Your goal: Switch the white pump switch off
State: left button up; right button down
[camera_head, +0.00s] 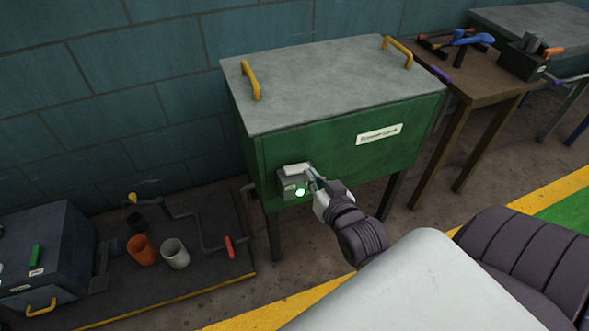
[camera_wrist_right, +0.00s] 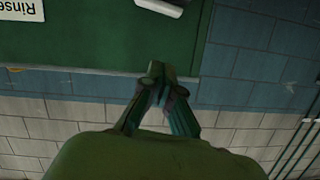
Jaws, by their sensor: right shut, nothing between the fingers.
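The pump switch is a small grey box on the green tank's front, with a white switch piece (camera_head: 296,169) on top. A round light (camera_head: 300,192) on the box glows green. My right gripper (camera_head: 313,175) is shut and empty, its fingertips at the right side of the box; I cannot tell whether they touch it. In the right wrist view the closed fingertips (camera_wrist_right: 163,85) are in front of the green panel, and a white piece (camera_wrist_right: 160,6), cut off by the top edge, looks like the switch. My left gripper is not in view.
The green tank (camera_head: 330,155) has a grey lid with yellow handles. Left of it, a low dark platform (camera_head: 200,265) holds an orange cup (camera_head: 141,250), a white cup (camera_head: 175,254) and pipework with a red handle. A brown table (camera_head: 480,85) with tools stands right.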

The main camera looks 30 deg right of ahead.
jog(key=b, duration=0.1)
send_over(297, 169)
jog(key=s+a, duration=0.1)
jog(key=s, duration=0.1)
jog(key=shift+w+f, duration=0.25)
jog(key=shift+f, duration=0.85)
jog(key=f, duration=0.2)
jog(key=f+b, duration=0.1)
jog(key=shift+a+f, duration=0.15)
jog(key=shift+a, duration=0.15)
jog(key=shift+a+f, duration=0.1)
jog(key=shift+f, duration=0.25)
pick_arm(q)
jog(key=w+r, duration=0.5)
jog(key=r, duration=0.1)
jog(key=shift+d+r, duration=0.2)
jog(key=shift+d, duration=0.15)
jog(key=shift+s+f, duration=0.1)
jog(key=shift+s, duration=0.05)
